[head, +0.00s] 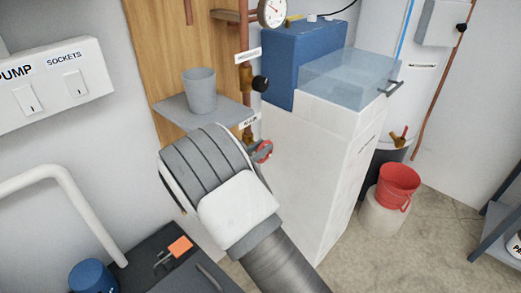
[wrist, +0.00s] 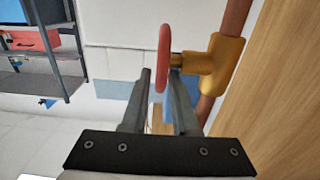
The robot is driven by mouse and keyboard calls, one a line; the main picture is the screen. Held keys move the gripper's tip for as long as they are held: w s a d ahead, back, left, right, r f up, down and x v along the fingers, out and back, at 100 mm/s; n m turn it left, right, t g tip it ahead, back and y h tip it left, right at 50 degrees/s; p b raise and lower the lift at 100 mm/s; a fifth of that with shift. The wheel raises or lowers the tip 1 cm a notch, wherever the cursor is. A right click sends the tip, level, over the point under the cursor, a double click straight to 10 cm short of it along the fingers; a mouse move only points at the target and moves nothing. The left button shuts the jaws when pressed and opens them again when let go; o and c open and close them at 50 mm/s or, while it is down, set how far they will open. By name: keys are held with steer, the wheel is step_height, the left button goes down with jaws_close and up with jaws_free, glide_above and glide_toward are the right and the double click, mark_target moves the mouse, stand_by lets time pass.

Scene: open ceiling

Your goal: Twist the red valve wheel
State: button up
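The red valve wheel (head: 265,151) is on the copper pipe, just beyond my arm's end in the head view. In the wrist view the wheel (wrist: 163,58) is seen edge-on, joined by a short stem to a brass valve body (wrist: 214,66). My gripper (wrist: 161,78) is open, with one finger on each side of the wheel's near rim. A gap shows between the left finger and the rim. The right finger lies close to the wheel on the stem side; contact cannot be told. In the head view my wrist hides much of the gripper.
A grey shelf (head: 174,112) with a grey cup (head: 200,90) is above my wrist. A white cabinet (head: 318,160) with a blue box (head: 300,50) stands right of the pipe. A red bucket (head: 398,183) sits farther right.

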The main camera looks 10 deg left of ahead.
jaws_close()
steer(key=shift+f+t+b, duration=0.15)
steer(key=shift+t+b, duration=0.15)
steer(key=shift+b, duration=0.1)
steer(key=shift+s+a+f+t+h+b, duration=0.15)
steer(key=shift+f+t+h+b, duration=0.2)
steer(key=shift+b, duration=0.3)
steer(key=shift+s+f+t+h+b, duration=0.15)
steer(key=shift+t+h+b, duration=0.5)
steer(key=shift+t+b, duration=0.45)
steer(key=shift+s+a+f+t+h+b, duration=0.15)
steer(key=shift+t+h, duration=0.15)
steer(key=shift+t, duration=0.25)
steer(key=shift+d+r+t+h+b, duration=0.15)
steer(key=shift+t+h, duration=0.15)
steer(key=shift+t, duration=0.2)
steer(key=shift+s+a+f+t+h, duration=0.1)
steer(key=shift+f+t+h, duration=0.2)
steer(key=shift+t, duration=0.35)
steer(key=shift+a+f+t+h, duration=0.1)
steer(key=shift+t+h, duration=0.3)
steer(key=shift+t, duration=0.25)
